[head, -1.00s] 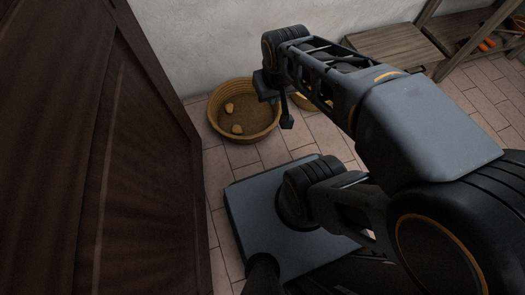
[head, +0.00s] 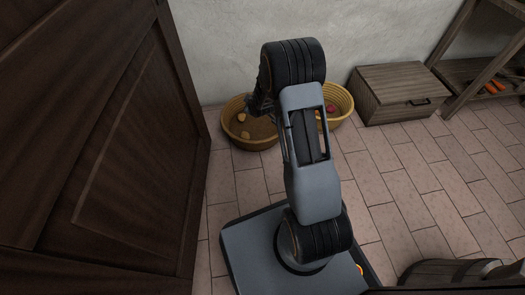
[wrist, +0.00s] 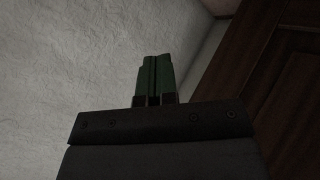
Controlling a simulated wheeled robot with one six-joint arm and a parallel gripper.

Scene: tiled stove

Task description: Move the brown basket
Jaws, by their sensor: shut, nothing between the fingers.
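Two round baskets stand on the floor by the wall in the head view. The left basket (head: 241,142) is tan-brown with a darker brown inside and holds small yellowish pieces and a reddish one. The right basket (head: 345,107) is more yellow and holds a small red piece; my arm hides part of each. My gripper shows in the wrist view (wrist: 154,75), its green fingers shut together and empty, with wall behind them. In the head view my arm's end is over the left basket, but the fingertips cannot be made out.
A dark wooden door (head: 90,140) stands close on the left. A wooden chest (head: 400,92) and a wooden shelf (head: 490,75) with orange-handled things stand at the right by the wall. A wooden barrel-like object (head: 450,273) is at the lower right. Tiled floor between is clear.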

